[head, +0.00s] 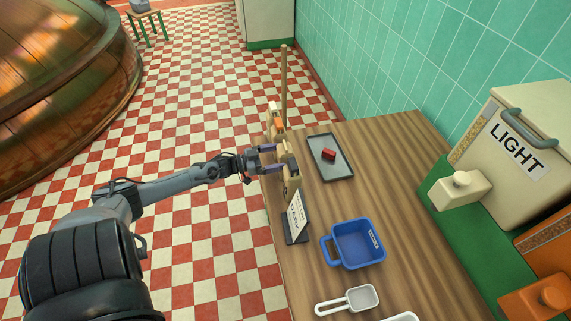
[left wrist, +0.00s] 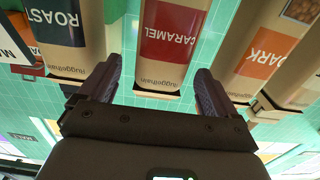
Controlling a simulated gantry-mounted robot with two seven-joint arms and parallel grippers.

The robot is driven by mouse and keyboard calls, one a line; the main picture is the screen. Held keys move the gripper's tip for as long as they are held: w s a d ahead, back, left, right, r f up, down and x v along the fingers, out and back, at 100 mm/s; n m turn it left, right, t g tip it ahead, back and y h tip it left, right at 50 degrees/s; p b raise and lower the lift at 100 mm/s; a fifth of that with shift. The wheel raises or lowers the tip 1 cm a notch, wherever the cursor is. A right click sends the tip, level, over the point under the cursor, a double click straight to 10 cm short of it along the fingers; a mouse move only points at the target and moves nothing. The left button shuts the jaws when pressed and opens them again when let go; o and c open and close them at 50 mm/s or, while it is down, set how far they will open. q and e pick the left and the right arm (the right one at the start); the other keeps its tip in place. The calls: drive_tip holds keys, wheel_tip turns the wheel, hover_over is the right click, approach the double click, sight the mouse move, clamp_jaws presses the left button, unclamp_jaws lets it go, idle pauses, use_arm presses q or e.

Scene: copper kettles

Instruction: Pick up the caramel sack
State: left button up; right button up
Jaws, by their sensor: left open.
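The caramel sack (left wrist: 160,72) is tan with a red CARAMEL label and appears upside down in the left wrist view. My left gripper (left wrist: 160,80) is open, with one finger to each side of the sack's lower part in that view. I cannot tell whether the fingers reach around it or stop just short. In the head view my left gripper (head: 269,158) is at the table's left edge, facing the row of sacks, where the sack's label is hidden. My right gripper is not in view.
A ROAST sack (left wrist: 78,62) and a DARK sack (left wrist: 247,65) flank it closely. On the wooden table (head: 395,160) are a dark tray (head: 340,172) with a small red block, a sign (head: 297,216), a blue basket (head: 357,245) and a white scoop (head: 362,298). A LIGHT dispenser stands at right.

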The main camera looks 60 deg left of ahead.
sight(290, 154)
use_arm(q)
drive_tip(key=shift+b+x, duration=0.5)
drive_tip(key=shift+x, duration=2.25)
drive_tip(key=shift+c, duration=0.3)
drive_tip(key=shift+r, duration=0.1)
drive_tip(key=c, duration=1.2)
